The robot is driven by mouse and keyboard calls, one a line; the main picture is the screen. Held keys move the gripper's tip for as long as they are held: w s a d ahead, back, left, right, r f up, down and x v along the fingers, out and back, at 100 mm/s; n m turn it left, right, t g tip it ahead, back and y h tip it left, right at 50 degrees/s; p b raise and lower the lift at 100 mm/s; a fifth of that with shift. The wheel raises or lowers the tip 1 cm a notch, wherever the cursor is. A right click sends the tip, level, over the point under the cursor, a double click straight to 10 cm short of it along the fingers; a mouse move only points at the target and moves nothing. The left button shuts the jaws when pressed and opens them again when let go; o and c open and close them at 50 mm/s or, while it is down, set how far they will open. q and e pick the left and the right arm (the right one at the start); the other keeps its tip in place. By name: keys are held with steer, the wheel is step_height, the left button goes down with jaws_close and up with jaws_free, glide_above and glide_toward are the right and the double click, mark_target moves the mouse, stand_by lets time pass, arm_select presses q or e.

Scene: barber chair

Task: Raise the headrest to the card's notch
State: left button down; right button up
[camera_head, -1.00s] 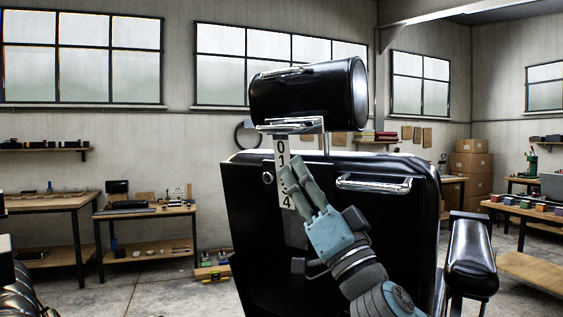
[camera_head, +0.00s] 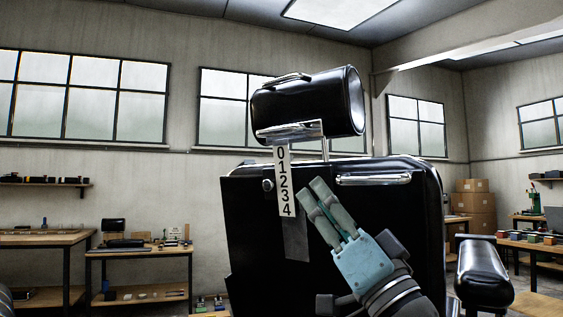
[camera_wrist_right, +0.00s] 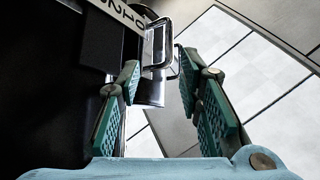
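The black padded headrest (camera_head: 312,106) sits on chrome posts above the black chair back (camera_head: 250,225). A chrome handle (camera_head: 287,80) is on its top. A white strip (camera_head: 285,182) numbered 0 to 4 hangs below it; it shows partly in the right wrist view (camera_wrist_right: 126,10). A round chrome knob (camera_head: 268,185) is beside the strip. My right gripper (camera_head: 318,190) is in front of the chair back, right of the strip. In the right wrist view its teal-padded fingers (camera_wrist_right: 158,72) are apart with nothing held. My left gripper is out of view. No separate card is visible.
A chrome bar (camera_head: 373,180) crosses the chair back's upper right. A black armrest (camera_head: 484,275) is at right. Workbenches (camera_head: 140,251) stand behind at left, another (camera_head: 540,246) at right. Boxes (camera_head: 474,207) are stacked at the back. The air left of the chair is clear.

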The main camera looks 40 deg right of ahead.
mark_target(285, 132)
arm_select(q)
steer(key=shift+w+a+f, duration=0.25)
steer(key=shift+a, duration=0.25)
arm_select(e)
steer(key=shift+s+f, duration=0.1)
steer(key=shift+s, duration=0.1)
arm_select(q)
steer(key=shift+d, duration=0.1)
